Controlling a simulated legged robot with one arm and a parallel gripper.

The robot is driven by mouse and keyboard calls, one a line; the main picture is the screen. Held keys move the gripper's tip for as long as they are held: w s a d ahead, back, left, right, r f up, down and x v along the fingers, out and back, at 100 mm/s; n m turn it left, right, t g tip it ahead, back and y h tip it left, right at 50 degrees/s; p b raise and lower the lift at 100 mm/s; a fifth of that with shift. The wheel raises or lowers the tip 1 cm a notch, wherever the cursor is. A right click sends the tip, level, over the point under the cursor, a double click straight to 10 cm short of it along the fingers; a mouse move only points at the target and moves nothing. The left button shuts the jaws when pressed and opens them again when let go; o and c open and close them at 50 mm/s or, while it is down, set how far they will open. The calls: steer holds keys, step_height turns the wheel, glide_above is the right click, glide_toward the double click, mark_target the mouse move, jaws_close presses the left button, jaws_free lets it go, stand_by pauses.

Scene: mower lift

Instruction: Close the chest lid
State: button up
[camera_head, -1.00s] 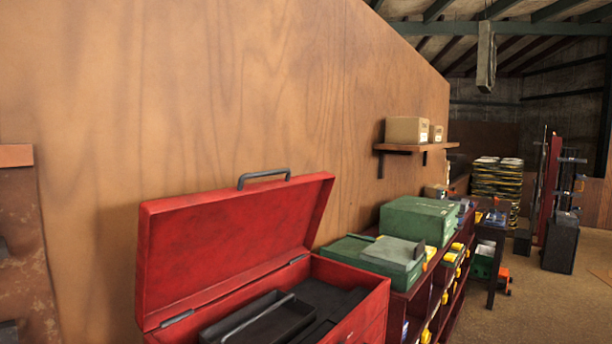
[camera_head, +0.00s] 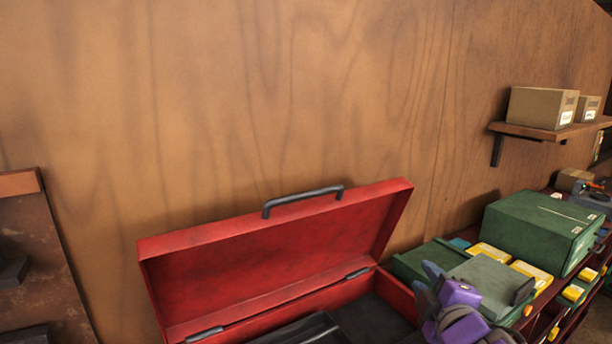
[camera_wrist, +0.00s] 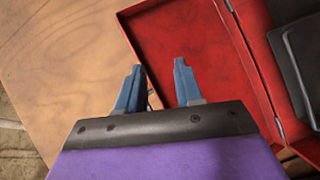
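The red chest (camera_head: 160,330) stands against the wooden wall with its lid (camera_head: 290,245) raised and tilted back. A dark handle (camera_head: 303,198) sits on the lid's top edge. My gripper (camera_head: 428,283) is at the chest's right side, in front of the green cases. In the wrist view, my gripper (camera_wrist: 158,82) has its two blue fingers apart over the lid's edge (camera_wrist: 140,50). A small dark piece shows between the fingers, perhaps the handle; I cannot tell whether they touch it.
Green cases (camera_head: 540,232) and yellow-labelled bins stand on a shelf unit to the right. A wall shelf (camera_head: 550,131) with cardboard boxes (camera_head: 542,107) is above them. A rusty brown panel (camera_head: 40,260) stands at the left. The wall behind the lid is bare.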

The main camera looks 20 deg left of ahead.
steer(key=s+a+r+n+g+y+p, duration=0.2)
steer(key=s+a+r+n+y+p, duration=0.1)
steer(key=a+r+n+y, duration=0.5)
steer(key=n+g+y+p, duration=0.1)
glide_toward(304, 197)
steer(key=w, duration=0.1)
steer(key=shift+n, duration=0.3)
steer(key=x, duration=0.6)
steer(key=p+x, duration=0.1)
steer(key=x, duration=0.2)
steer(key=shift+s+a+f, duration=0.25)
steer(key=shift+s, duration=0.05)
steer(key=shift+w+a+r, duration=0.1)
steer(key=shift+w+a, duration=0.05)
steer(key=shift+w, duration=0.1)
steer(key=shift+w+r, duration=0.1)
steer(key=shift+w, duration=0.25)
steer(key=shift+a, duration=0.3)
steer(key=c, duration=0.3)
steer(key=shift+s+d, duration=0.1)
steer(key=shift+d, duration=0.1)
jaws_close()
